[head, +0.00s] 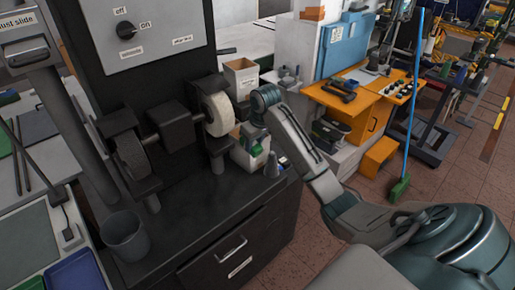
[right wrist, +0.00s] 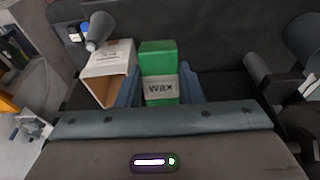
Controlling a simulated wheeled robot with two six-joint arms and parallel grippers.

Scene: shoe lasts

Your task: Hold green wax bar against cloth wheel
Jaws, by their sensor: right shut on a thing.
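The pale cloth wheel (head: 218,114) sits on the right end of the dark grinder's shaft in the head view. My right gripper (right wrist: 158,90) is shut on the green wax bar (right wrist: 158,62), whose white band reads "wax". The bar stands up between the two bluish fingers in the right wrist view. In the head view my right wrist is just right of the cloth wheel, and the fingers are hard to make out. A gap shows between wrist and wheel; I cannot see the bar touching the wheel. My left gripper is not in view.
An open carton (right wrist: 108,72) and a grey cone (right wrist: 98,30) are close beside the bar. Another open box (head: 241,76) stands behind the wheel. A dark wheel (head: 130,158) is on the shaft's left end. A grey cup (head: 125,236) stands at the bench's front left.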

